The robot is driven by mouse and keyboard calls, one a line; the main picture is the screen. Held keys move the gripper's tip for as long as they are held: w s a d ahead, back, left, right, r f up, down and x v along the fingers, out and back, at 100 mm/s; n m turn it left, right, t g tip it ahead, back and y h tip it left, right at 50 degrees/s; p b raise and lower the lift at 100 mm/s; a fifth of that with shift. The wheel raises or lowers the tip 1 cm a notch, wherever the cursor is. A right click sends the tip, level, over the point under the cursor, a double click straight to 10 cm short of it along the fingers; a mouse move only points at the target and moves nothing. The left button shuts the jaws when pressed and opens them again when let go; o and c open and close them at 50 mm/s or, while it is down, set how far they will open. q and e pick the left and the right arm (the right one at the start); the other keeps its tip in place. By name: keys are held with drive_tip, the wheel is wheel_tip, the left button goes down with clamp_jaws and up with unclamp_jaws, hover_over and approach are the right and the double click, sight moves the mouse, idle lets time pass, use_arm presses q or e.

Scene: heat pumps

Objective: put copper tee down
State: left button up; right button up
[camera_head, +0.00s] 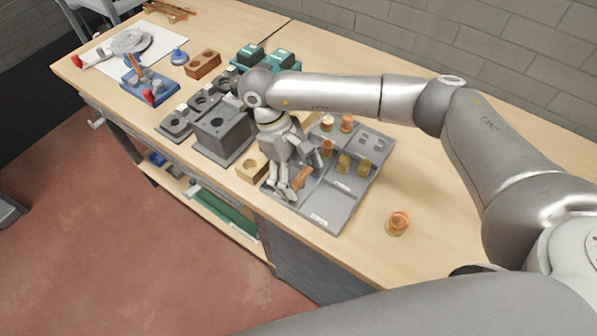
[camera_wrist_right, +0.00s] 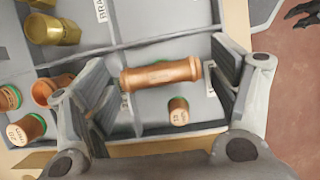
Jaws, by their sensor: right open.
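The copper tee (camera_head: 301,178) lies in a near compartment of the grey divided tray (camera_head: 327,213). In the right wrist view the tee (camera_wrist_right: 160,74) shows as a copper tube lying across the gap between my fingers. My right gripper (camera_head: 296,184) is low over the tray with its fingers open on both sides of the tee. In the right wrist view the gripper (camera_wrist_right: 170,88) has its fingertips close to the tube's two ends; I cannot tell whether they touch. A small copper piece with a green rim (camera_wrist_right: 178,111) shows beside the tube. My left gripper is not in view.
Other tray compartments hold copper fittings (camera_head: 347,123) and brass fittings (camera_head: 363,167). A lone copper fitting (camera_head: 397,223) stands on the wooden bench to the right. A grey block machine (camera_head: 222,137) and a wooden block (camera_head: 252,169) stand left of the tray.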

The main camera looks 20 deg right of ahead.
sight(299, 174)
drive_tip(key=shift+r, duration=0.1)
drive_tip(key=shift+r+p, duration=0.6)
drive_tip(key=shift+p, duration=0.1)
drive_tip(key=b+v, duration=0.2)
drive_tip(key=v, duration=0.1)
drive_tip(key=shift+w+a, duration=0.15)
drive_tip(key=shift+w, duration=0.1)
drive_tip(key=b+v, duration=0.2)
drive_tip(key=v, duration=0.6)
drive_tip(key=shift+s+r, duration=0.2)
drive_tip(key=shift+r, duration=0.05)
